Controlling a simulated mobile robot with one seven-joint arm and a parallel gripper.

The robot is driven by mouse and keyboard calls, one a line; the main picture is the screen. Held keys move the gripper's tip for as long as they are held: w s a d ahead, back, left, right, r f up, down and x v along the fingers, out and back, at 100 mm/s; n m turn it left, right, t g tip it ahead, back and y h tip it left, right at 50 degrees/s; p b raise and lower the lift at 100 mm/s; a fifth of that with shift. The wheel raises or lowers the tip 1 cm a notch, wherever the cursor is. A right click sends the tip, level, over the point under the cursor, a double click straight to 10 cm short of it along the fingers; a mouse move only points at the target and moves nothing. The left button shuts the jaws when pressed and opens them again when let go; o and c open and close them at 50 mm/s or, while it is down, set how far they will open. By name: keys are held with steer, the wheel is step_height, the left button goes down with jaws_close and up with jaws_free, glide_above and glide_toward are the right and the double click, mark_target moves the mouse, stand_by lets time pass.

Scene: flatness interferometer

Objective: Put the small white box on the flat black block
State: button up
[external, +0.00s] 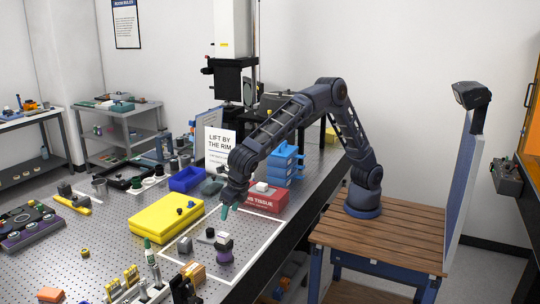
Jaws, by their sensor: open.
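My gripper (227,211) points down above the white-outlined area of the table, with its greenish fingertips apart and nothing seen between them. Below it stands a small stack with a dark block (224,239) above a purple round base (225,256); a pale patch shows on the stack, but I cannot tell if it is the small white box. A small black piece (210,233) and a grey block (184,245) lie to the left inside the outline. I cannot surely pick out the flat black block at this size.
A yellow case (167,214) lies left of the outline. A red tissue box (268,197) and blue stacked bins (286,160) stand behind at right. A sign (219,146) stands behind my arm.

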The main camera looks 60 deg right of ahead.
steer(key=w+d+r+m, duration=0.4)
steer(key=d, duration=0.7)
steer(key=w+d+r+m, duration=0.4)
steer(key=d, duration=0.7)
steer(key=w+d+r+m, duration=0.4)
steer(key=d+m, duration=0.1)
steer(key=d, duration=0.6)
steer(key=s+d+m, duration=0.3)
steer(key=d+m, duration=0.1)
steer(key=d, duration=0.6)
steer(key=s+d+r+m, duration=0.1)
steer(key=s+d+m, duration=0.3)
steer(key=d, duration=0.5)
steer(key=s+d+m, duration=0.2)
steer(key=d+m, duration=0.3)
steer(key=d, duration=0.5)
steer(key=s+d+f+m+t, duration=0.1)
steer(key=s+d+f+m, duration=0.5)
steer(key=s+d+m, duration=0.4)
steer(key=shift+s+d, duration=0.55)
steer(key=shift+s, duration=0.5)
